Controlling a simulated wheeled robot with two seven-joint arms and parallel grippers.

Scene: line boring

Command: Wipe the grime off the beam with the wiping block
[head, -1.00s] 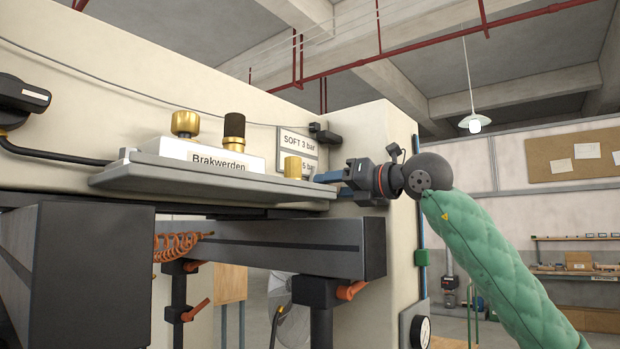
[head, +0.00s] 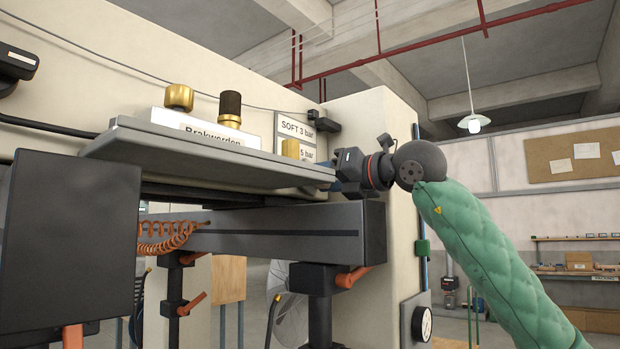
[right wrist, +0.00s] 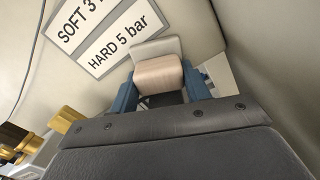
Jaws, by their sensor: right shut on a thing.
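The wiping block looks like the beige block (right wrist: 160,76) in the right wrist view, with a paler piece behind it. My right gripper (right wrist: 162,95) is shut on it, one blue finger on each side. In the head view my right gripper (head: 340,178) is at the right end of the grey shelf, its fingers partly hidden, and the block cannot be seen. The dark grey beam (head: 290,238) runs level below the shelf, with a thin dark line along its face. The gripper is above the beam's right part. I cannot make out grime on it. My left gripper is not in view.
The grey shelf (head: 205,162) overhangs the beam and carries a white label block and brass knobs (head: 179,97). A dark box (head: 65,240) fills the near left. An orange coiled hose (head: 165,238) hangs by the beam. Clamps with orange levers (head: 353,277) sit below it.

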